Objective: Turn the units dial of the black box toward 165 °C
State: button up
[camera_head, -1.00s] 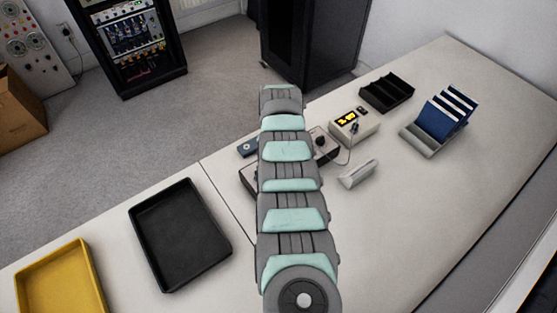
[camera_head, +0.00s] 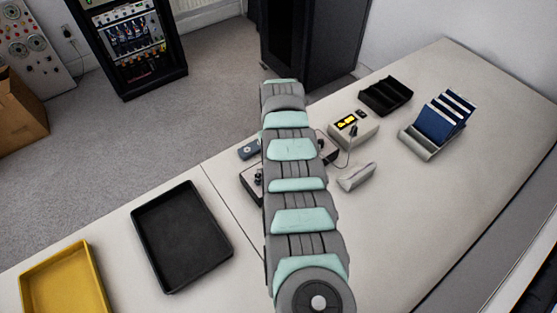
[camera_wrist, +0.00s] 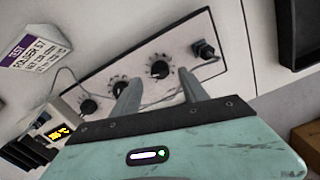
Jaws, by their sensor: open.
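In the head view, the black box (camera_head: 248,184) lies on the table, mostly hidden behind my arm. In the wrist view, its pale front panel (camera_wrist: 140,68) shows a row of dark dials. One dial (camera_wrist: 159,69) appears between my gripper's (camera_wrist: 157,77) two fingertips; whether they touch it cannot be told. The jaws are open. Another dial (camera_wrist: 118,86) is just left of the left finger, one (camera_wrist: 88,106) is farther left, and a dark knob or plug (camera_wrist: 203,49) is at the right. The dial labels are too small to read, so I cannot tell which is units.
A cream meter (camera_head: 352,131) with a glowing yellow display stands right of the box, with a cable beside it. A white label stand (camera_head: 357,177) is close by. A black tray (camera_head: 140,218), a yellow tray (camera_head: 27,291) and a blue-card rack (camera_head: 418,143) stand farther off.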

notch_tip(320, 180, up, 7)
jog(key=shift+r+p, duration=0.2)
jog(key=shift+p, duration=0.25)
